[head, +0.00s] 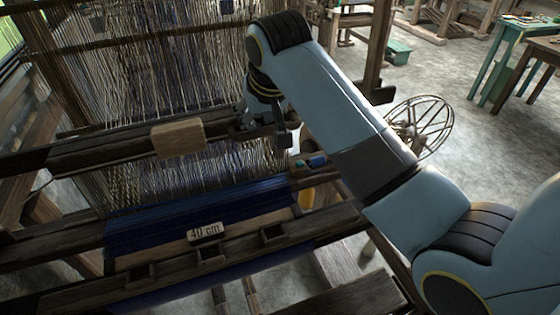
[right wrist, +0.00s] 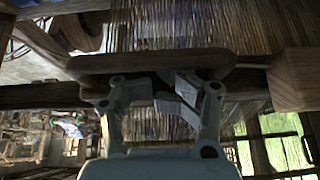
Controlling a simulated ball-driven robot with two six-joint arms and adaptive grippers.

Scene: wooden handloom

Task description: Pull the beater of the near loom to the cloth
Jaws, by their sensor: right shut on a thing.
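The beater (head: 95,156) of the near loom is a dark wooden beam lying across the warp threads, with a pale wooden block (head: 178,138) on its middle. The block also shows at the right of the right wrist view (right wrist: 293,80). My right gripper (head: 262,133) is at the right part of the beater, shut on it; in the right wrist view its fingers (right wrist: 172,95) meet at a wooden bar (right wrist: 150,61). The arm partly hides the grip. The dark blue cloth (head: 150,226) lies nearer, with bare warp between it and the beater. My left gripper is out of view.
A "40 cm" tag (head: 206,232) sits by the cloth at the front beam (head: 75,292). Small blue items (head: 317,161) lie on the loom's right side. A spoked wheel (head: 420,125) and green table (head: 505,55) stand further right, with open floor between.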

